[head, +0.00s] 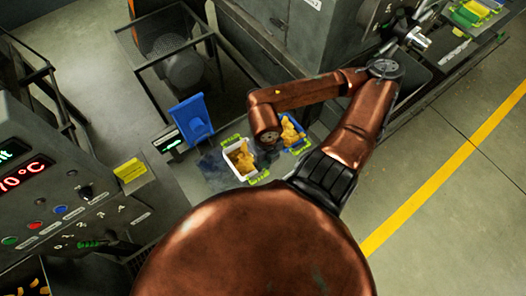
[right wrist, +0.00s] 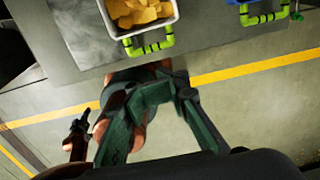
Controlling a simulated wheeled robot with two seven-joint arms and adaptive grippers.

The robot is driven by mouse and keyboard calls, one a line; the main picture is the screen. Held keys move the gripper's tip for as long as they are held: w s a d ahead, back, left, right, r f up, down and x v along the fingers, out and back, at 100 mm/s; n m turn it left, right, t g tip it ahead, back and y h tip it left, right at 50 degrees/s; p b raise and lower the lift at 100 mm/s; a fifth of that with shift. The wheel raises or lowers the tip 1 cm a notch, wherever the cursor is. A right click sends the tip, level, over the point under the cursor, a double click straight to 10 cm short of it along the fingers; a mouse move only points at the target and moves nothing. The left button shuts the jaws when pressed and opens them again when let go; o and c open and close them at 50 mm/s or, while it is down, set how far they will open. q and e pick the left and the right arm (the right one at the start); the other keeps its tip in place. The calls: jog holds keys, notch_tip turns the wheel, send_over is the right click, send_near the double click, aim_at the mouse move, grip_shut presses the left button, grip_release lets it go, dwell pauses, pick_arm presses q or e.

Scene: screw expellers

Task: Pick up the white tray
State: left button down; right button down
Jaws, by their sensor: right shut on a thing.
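The white tray (head: 229,153) holds orange-yellow pieces and has lime-green handles. It sits on the grey surface left of a blue tray (head: 302,145). The white tray's rim also shows at the top of the right wrist view (right wrist: 176,22), with its near handle (right wrist: 152,47) toward me. In the head view my right wrist hangs over the tray's right side and hides the fingers.
The blue tray (right wrist: 262,17), also filled, stands close on the right. A blue upright panel (head: 191,120) and a small scale-like display (head: 168,141) stand on the left. A control cabinet (head: 60,195) is at far left. Open floor lies right, past a yellow line (head: 440,175).

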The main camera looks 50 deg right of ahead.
jog(key=c, duration=0.6)
grip_release()
dwell(0.4)
jog(key=shift+o, duration=0.2)
